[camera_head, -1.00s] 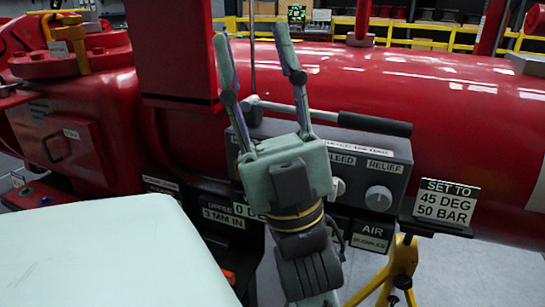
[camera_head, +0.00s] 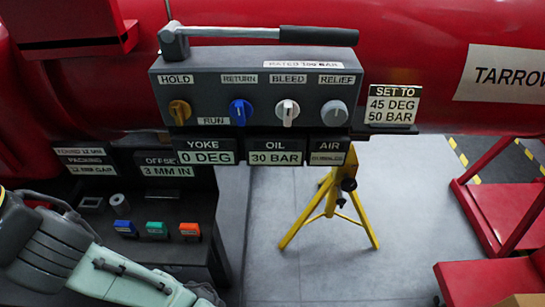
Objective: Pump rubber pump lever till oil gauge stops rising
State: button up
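The pump lever (camera_head: 245,32) lies nearly level along the top of the grey control box (camera_head: 215,84). Its black rubber grip (camera_head: 319,37) points right, and its metal pivot is at the box's left end. The oil gauge (camera_head: 275,158) hangs below the box and reads 30 BAR. A sign (camera_head: 392,104) at the right reads SET TO 45 DEG 50 BAR. My gripper's fingers are out of the picture. Only part of my arm shows at the lower left, well away from the lever, and nothing covers the lever.
The box front has a yellow HOLD/RUN knob (camera_head: 180,112), a blue RETURN knob (camera_head: 241,112), a white BLEED knob (camera_head: 288,112) and a grey RELIEF knob (camera_head: 334,113). The yoke display (camera_head: 206,157) reads 0 DEG. A yellow stand (camera_head: 330,205) and red frame (camera_head: 500,195) stand right.

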aim_at(287, 33)
jog(key=l+z, duration=0.4)
jog(key=l, duration=0.65)
jog(key=i+l, duration=0.1)
jog(key=i, duration=0.45)
jog(key=z, duration=0.05)
